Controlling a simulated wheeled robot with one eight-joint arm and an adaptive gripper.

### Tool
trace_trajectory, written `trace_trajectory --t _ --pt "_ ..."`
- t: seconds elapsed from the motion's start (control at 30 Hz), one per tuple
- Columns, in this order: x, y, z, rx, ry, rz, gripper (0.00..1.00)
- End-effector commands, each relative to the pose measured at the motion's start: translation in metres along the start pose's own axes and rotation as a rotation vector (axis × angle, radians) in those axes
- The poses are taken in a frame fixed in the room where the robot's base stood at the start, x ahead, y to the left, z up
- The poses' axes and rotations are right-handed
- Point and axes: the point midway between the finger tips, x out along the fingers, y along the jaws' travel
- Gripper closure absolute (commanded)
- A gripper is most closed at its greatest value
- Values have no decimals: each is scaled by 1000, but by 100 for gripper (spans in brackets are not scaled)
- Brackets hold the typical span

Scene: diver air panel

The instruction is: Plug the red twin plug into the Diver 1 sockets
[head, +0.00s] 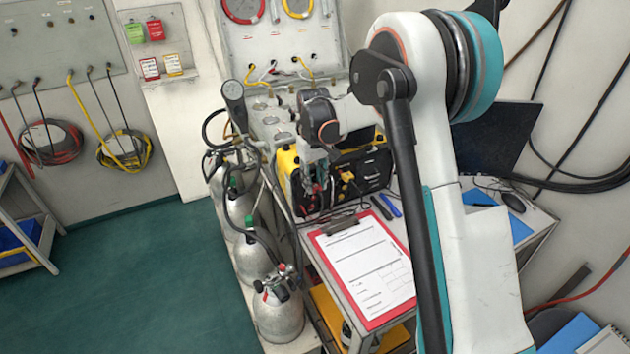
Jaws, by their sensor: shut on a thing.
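My gripper (317,180) is small in the head view. It points down at the front of a black and yellow unit (365,172) on the desk. It is shut on a small red thing, the red twin plug (318,188), mostly covered by the fingers. A yellow plug (347,177) shows on the unit's front to the right of the gripper. The Diver 1 sockets cannot be made out; the gripper and wrist cover the left of the unit's front. I cannot tell whether the red plug touches the unit or is apart from it.
A red clipboard (313,236) lies on the desk in front of the unit, with dark and blue pens (391,205) beside it. Grey gas cylinders (278,314) with hoses stand close on the left. A gauge panel (272,48) stands behind. Green floor (150,270) is clear at left.

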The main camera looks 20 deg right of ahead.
Motion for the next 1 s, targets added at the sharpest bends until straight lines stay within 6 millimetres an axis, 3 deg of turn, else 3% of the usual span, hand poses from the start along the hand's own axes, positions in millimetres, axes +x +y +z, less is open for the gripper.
trace_trajectory --t 0.03,0.33,0.37,0.43,0.47,0.77,1.0 --pt "-3 -1 -10 -1 22 0 100" --pt "-3 -2 -11 -2 22 -1 100" --pt "-3 -2 -11 -2 22 -1 70" --pt "-3 -2 -11 -2 22 -1 54" --pt "-3 -2 -11 -2 22 -1 52" --pt "-8 -2 -11 -3 22 -2 52" --pt "-48 -3 -6 -2 19 -3 49"
